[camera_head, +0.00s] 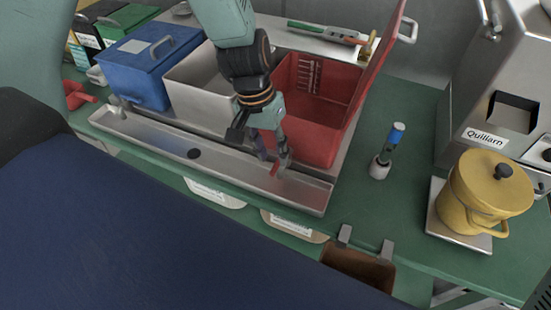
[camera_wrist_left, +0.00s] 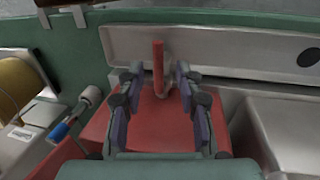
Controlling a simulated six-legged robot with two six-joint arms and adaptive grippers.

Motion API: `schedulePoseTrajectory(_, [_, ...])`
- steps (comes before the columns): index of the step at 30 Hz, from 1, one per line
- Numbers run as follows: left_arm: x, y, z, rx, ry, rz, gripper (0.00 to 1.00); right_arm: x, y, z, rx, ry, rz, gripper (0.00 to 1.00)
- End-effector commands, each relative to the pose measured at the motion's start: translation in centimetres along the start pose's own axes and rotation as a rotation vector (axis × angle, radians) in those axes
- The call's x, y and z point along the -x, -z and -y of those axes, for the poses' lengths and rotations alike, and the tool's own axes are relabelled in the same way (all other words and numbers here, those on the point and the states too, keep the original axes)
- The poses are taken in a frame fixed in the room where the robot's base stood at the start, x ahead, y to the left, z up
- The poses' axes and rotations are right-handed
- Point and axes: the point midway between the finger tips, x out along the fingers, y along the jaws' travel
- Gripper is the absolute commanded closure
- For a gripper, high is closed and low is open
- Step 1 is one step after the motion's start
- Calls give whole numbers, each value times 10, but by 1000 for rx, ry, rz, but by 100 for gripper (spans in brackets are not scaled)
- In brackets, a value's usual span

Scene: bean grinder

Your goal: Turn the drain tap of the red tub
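The red tub (camera_head: 318,120) stands at the right end of the row of tubs, its red lid (camera_head: 378,72) raised. Its drain tap has a red lever (camera_head: 275,169) at the tub's front, above the metal trough; in the left wrist view the lever (camera_wrist_left: 158,56) points up the picture. My left gripper (camera_head: 268,150) reaches down in front of the tub. In the wrist view its fingers (camera_wrist_left: 156,80) are spread, one on each side of the tap, with gaps to the lever. Part of the tap is hidden behind the gripper in the head view. My right gripper is out of view.
A blue lidded tub (camera_head: 145,78) and an open whitish tub (camera_head: 195,95) stand to the left. The metal trough (camera_head: 225,165) runs along the front. A blue-topped tool (camera_head: 392,140), a yellow pot (camera_head: 485,190) and the Quillarn machine (camera_head: 500,100) are to the right.

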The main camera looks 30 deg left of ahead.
Motion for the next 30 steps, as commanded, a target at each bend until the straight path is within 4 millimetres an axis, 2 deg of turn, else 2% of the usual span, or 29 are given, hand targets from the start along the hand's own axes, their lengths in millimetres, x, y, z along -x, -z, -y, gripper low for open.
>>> schedulePoseTrajectory(1, [-9, 0, 0, -1, 1, 2, 64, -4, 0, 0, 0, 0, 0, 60])
schedulePoseTrajectory(6, [-21, 1, -2, -4, 1, 1, 64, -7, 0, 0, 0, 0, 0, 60])
schedulePoseTrajectory(15, [-22, 2, -4, -4, 1, -1, 64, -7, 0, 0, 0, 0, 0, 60])
schedulePoseTrajectory(27, [-22, 2, -4, -3, 1, 0, 98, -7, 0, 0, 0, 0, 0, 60])
schedulePoseTrajectory(30, [-22, 2, -4, -3, 1, 0, 100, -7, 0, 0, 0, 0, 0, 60])
